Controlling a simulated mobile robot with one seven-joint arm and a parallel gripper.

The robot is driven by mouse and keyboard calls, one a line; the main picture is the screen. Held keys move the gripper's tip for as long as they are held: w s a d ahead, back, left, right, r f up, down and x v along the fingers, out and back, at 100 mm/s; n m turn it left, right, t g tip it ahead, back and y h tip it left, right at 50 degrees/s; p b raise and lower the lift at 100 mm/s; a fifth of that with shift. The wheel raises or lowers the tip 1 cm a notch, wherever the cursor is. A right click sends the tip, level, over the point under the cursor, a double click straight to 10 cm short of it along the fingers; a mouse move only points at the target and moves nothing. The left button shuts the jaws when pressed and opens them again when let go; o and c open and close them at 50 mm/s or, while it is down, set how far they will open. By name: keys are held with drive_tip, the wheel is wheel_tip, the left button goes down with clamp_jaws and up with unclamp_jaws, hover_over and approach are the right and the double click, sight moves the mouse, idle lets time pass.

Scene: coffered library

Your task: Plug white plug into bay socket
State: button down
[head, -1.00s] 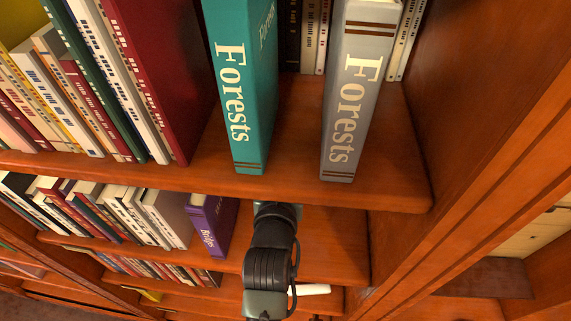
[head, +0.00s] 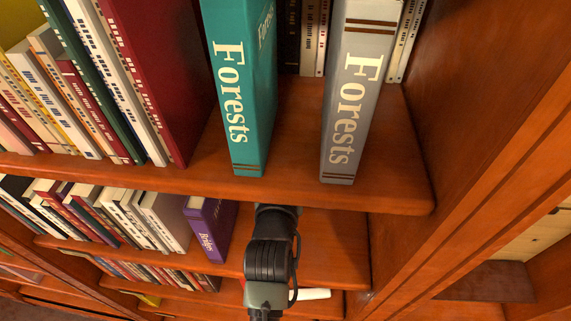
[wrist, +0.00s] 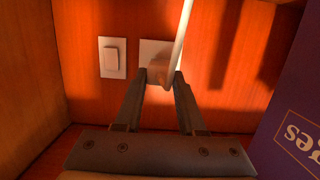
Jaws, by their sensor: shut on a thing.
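My gripper (wrist: 162,77) shows in the wrist view, its two fingers shut on the white plug (wrist: 158,70), which looks pinkish in the shade. A white cord (wrist: 186,22) rises from the plug. Behind the plug, the bay socket (wrist: 148,47) is a pale plate on the orange wooden back wall. The plug and fingertips cover the lower part of the plate, so its holes are hidden. I cannot tell whether the plug touches the plate or is in it. In the head view, my gripper and the plug cannot be made out.
A white light switch (wrist: 112,57) is on the wall left of the socket. A purple book (wrist: 298,120) stands close on the right; it also shows in the head view (head: 211,228). A teal book (head: 238,100) and a grey book (head: 352,100) stand on the shelf above my arm.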

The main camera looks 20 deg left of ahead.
drive_tip(key=shift+b+x, duration=0.35)
drive_tip(key=shift+x, duration=0.45)
drive_tip(key=shift+c, duration=2.1)
unclamp_jaws()
drive_tip(key=shift+r, duration=0.15)
drive_tip(key=shift+s+d, duration=0.1)
drive_tip(key=shift+s, duration=0.25)
drive_tip(key=b+v, duration=0.3)
drive_tip(key=v, duration=0.9)
drive_tip(key=shift+r, duration=0.15)
